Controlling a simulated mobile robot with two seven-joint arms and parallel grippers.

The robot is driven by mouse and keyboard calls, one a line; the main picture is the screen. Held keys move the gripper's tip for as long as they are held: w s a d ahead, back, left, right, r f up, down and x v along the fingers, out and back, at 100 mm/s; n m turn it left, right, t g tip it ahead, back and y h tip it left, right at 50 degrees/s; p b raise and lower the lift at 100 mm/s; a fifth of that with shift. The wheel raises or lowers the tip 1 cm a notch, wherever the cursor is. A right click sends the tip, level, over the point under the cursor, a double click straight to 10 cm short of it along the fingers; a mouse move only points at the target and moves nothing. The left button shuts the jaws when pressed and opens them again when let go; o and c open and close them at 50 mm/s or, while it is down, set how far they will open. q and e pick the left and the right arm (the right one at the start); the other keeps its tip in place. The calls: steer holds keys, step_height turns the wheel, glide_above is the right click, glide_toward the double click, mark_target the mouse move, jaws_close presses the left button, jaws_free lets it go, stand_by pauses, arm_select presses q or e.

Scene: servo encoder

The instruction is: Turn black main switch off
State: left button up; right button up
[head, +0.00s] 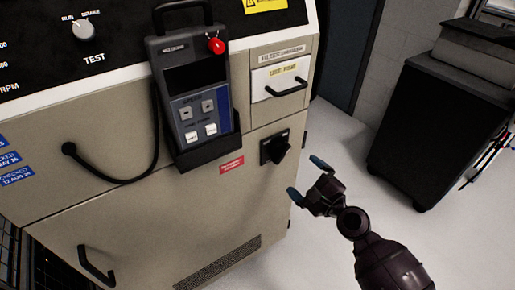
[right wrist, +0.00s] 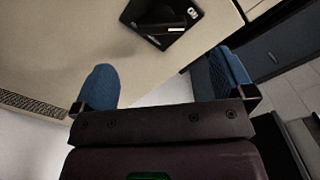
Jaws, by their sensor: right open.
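The black main switch (head: 275,148) is a rotary knob on a square black plate on the beige cabinet front (head: 205,215), to the right of a small red label. In the right wrist view the switch (right wrist: 165,20) shows at the top, beyond the fingers, with "ON" lettering on its plate. My right gripper (head: 306,179) is open and empty, to the lower right of the switch and apart from it. In the right wrist view its blue-tipped fingers (right wrist: 164,80) are spread wide with nothing between them. My left gripper is not in view.
A handheld control unit (head: 195,100) with a red button hangs in a holder on the cabinet, its cable looping left. A drawer with a black handle (head: 287,89) is above the switch. A dark cabinet (head: 440,125) stands at right. The floor between is clear.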

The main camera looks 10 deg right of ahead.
mark_target(284, 156)
steer(key=shift+m, duration=0.8)
steer(key=x, duration=0.9)
steer(key=shift+d+f, duration=0.1)
steer(key=shift+w+a, duration=0.2)
steer(key=shift+w, duration=0.45)
steer(key=c, duration=0.9)
